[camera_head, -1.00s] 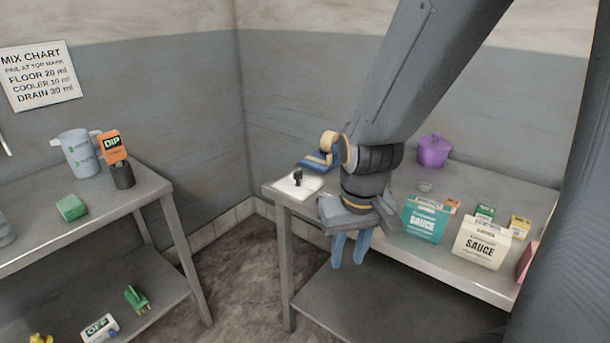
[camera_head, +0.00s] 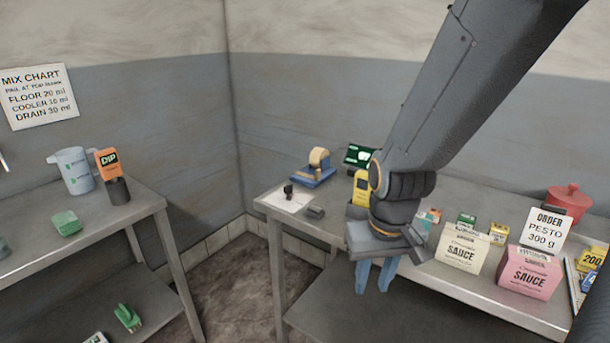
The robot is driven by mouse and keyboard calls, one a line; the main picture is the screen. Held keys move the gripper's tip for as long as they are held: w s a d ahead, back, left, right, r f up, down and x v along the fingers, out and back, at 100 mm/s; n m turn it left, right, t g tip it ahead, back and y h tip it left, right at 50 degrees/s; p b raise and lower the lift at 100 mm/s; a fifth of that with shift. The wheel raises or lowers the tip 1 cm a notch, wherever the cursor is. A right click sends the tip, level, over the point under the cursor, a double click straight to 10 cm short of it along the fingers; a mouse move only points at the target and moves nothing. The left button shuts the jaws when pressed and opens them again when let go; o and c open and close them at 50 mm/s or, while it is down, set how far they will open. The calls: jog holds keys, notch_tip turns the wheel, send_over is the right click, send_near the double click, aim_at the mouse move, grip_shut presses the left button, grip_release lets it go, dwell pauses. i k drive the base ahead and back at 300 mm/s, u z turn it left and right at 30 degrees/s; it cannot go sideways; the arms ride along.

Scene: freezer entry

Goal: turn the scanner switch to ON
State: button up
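No switch marked as the scanner's can be made out. A yellow upright device (camera_head: 361,188), possibly the scanner, stands on the right table, partly hidden by my arm. A small dark screen with a green display (camera_head: 359,155) stands behind it. A small black piece (camera_head: 288,190) sits on a white sheet or plate (camera_head: 280,203) at the table's left corner; I cannot tell what it is. My gripper (camera_head: 376,277) points down near the table's front edge, right of these things. Its two blue fingers are a little apart, with nothing seen between them.
A tape dispenser (camera_head: 317,168) and a small grey block (camera_head: 316,212) are on the right table (camera_head: 255,198). Sauce boxes (camera_head: 463,250), a red pot (camera_head: 569,200) and an order card (camera_head: 546,231) stand farther right. The left table holds a jug (camera_head: 76,170).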

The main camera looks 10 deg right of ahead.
aim_at(288, 189)
jog(key=u, duration=0.2)
jog(key=i, duration=1)
jog(key=u, duration=0.7)
